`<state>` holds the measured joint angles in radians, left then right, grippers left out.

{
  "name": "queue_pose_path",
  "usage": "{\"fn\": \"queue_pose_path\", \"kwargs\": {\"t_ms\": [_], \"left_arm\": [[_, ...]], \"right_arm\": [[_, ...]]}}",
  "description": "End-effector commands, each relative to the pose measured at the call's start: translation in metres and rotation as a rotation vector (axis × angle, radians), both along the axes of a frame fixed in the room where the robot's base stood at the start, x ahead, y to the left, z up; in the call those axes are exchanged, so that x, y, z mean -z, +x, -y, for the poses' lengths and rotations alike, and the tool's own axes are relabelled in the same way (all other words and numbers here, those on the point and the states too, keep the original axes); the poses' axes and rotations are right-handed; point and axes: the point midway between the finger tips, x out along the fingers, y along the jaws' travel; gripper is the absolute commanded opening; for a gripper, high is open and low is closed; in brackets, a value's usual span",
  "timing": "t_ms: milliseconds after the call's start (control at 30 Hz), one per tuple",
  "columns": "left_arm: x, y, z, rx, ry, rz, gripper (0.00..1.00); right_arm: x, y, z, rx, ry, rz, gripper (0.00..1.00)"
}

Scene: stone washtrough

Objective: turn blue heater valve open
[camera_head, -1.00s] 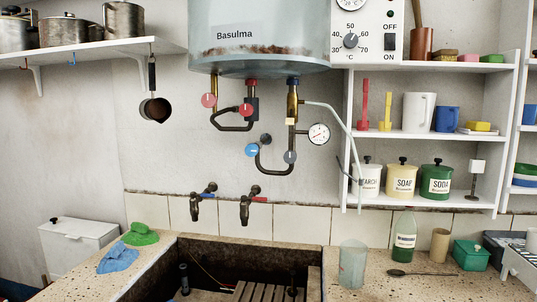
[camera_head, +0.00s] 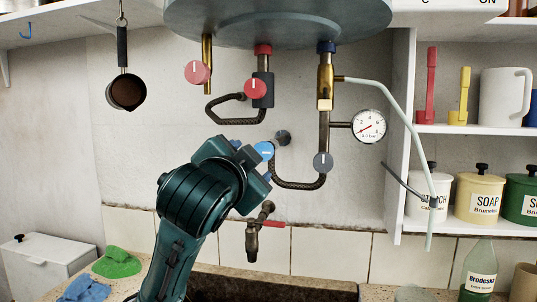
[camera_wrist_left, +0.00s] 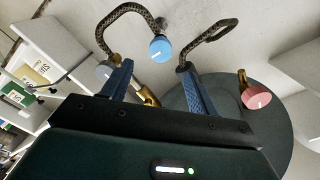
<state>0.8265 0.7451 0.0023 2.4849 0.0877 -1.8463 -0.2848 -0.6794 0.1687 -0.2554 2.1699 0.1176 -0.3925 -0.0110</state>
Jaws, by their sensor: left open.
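The blue heater valve (camera_head: 264,150) is a round blue knob with a white line mark, on the pipework under the heater tank. In the head view my left gripper (camera_head: 251,160) is beside it, covering part of the pipe and wall to its left. In the left wrist view the blue valve (camera_wrist_left: 160,48) shows just beyond the gap between the two blue fingers of my left gripper (camera_wrist_left: 157,66). The fingers are apart and nothing is between them; the knob appears clear of both. My right gripper is not in view.
Two red knobs (camera_head: 197,72) (camera_head: 255,88) and a grey knob (camera_head: 323,162) sit on nearby pipes. A pressure gauge (camera_head: 369,126) is to the right. The heater tank (camera_head: 280,22) hangs above, and a tap (camera_head: 254,237) is below.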

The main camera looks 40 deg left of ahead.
Motion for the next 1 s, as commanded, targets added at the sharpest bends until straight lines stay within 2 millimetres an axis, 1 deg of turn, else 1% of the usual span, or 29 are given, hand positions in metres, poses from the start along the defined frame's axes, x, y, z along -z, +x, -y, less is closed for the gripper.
{"fn": "queue_pose_path", "kwargs": {"t_ms": [67, 167, 400, 600, 700, 800, 1000], "left_arm": [[-0.001, 0.004, -0.003, -0.003, 0.000, 0.000, 0.59], [0.001, 0.017, -0.011, -0.004, -0.002, -0.004, 0.59], [0.000, 0.062, -0.035, -0.004, -0.003, -0.003, 0.59], [0.000, 0.094, -0.053, -0.003, -0.002, -0.002, 0.59], [0.000, 0.104, -0.058, -0.002, -0.002, -0.001, 0.59], [0.000, 0.110, -0.061, -0.001, -0.001, -0.001, 0.59], [0.000, 0.114, -0.063, -0.001, 0.000, 0.001, 0.59]], "right_arm": [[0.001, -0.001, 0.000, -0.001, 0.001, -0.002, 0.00], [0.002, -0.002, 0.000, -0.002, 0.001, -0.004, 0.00], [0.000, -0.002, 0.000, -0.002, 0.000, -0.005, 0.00], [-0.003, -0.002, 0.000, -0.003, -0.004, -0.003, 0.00], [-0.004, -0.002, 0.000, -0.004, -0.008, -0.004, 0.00], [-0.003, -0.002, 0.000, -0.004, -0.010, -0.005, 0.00], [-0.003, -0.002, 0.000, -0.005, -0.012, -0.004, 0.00]]}}
